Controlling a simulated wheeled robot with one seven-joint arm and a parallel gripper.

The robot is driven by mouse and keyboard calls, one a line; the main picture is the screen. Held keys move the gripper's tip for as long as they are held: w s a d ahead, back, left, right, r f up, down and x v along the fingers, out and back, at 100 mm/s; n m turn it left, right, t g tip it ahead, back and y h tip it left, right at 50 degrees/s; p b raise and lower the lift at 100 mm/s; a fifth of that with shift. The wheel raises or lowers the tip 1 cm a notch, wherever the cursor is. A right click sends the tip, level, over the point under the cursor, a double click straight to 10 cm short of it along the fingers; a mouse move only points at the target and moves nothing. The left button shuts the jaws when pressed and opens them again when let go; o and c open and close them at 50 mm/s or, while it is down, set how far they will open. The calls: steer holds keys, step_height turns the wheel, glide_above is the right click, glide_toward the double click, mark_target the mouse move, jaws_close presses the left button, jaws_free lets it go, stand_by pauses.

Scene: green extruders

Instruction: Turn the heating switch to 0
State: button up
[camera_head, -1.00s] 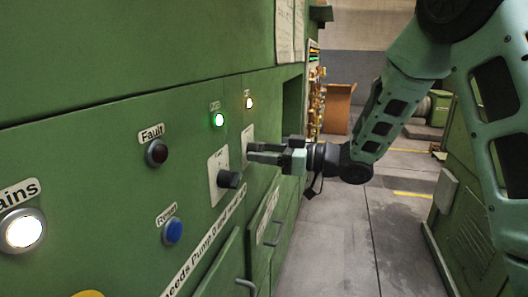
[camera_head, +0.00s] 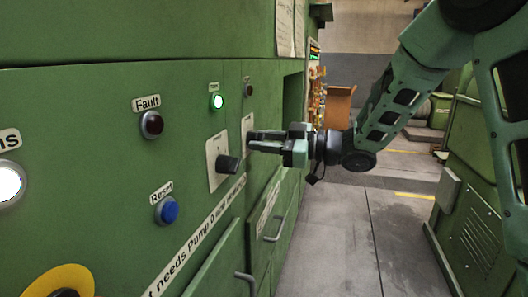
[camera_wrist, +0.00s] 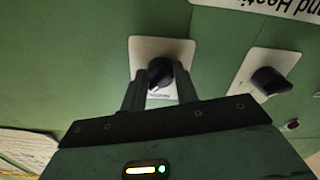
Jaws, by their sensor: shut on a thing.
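The heating switch is a black rotary knob (camera_wrist: 160,72) on a white plate (camera_wrist: 165,48) in the wrist view. My gripper (camera_wrist: 160,84) is shut on this knob, one finger on each side of it. In the head view my gripper (camera_head: 252,141) reaches in from the right to the panel and hides the knob; part of its plate (camera_head: 247,126) shows. The dial marks are too small to read. The small lamp (camera_head: 249,90) above this switch is dark.
A second black knob (camera_head: 228,164) on a white plate sits just left of my gripper, under a lit green lamp (camera_head: 217,102). A dark Fault lamp (camera_head: 152,124), blue Reset button (camera_head: 168,210) and drawer handles (camera_head: 276,229) share the green cabinet. Floor (camera_head: 335,240) to the right is clear.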

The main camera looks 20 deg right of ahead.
steer(key=n+b, duration=0.8)
steer(key=b, duration=0.1)
steer(key=shift+f+b, duration=0.1)
steer(key=shift+b, duration=0.25)
steer(key=shift+n, duration=0.4)
steer(key=o, duration=1)
steer(key=shift+c, duration=0.2)
steer(key=v, duration=1.7)
steer(key=shift+s+d, duration=0.15)
steer(key=shift+d, duration=0.05)
